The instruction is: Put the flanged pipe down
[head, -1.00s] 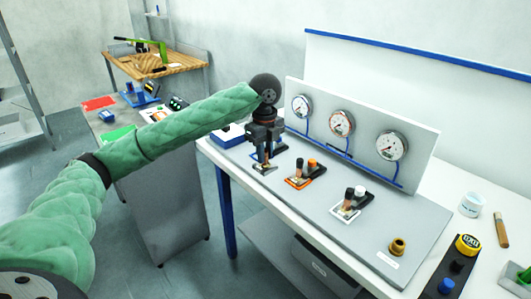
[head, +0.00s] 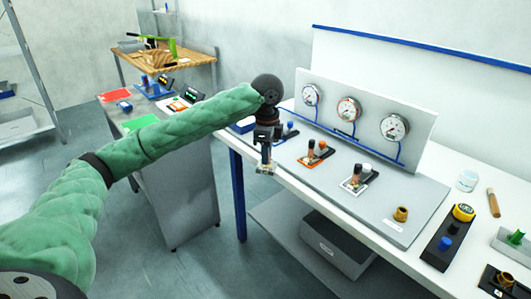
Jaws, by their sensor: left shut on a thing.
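My left gripper (head: 265,158) is shut on the flanged pipe (head: 266,169), a small piece that shows below the fingers with a pale, partly coppery end. Most of the pipe is hidden by the fingers and it is small. The gripper hangs at the front edge of the bench, left of the orange-based station (head: 316,153) and the white-based station (head: 359,178), each with a coppery upright piece. A station with a blue cap (head: 290,125) shows just behind the gripper, with no coppery piece visible on it. My right gripper is not in view.
A gauge panel (head: 365,125) with three dials stands behind the stations. A brass fitting (head: 401,213) sits at the grey board's right end. A grey cabinet (head: 187,190) stands left.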

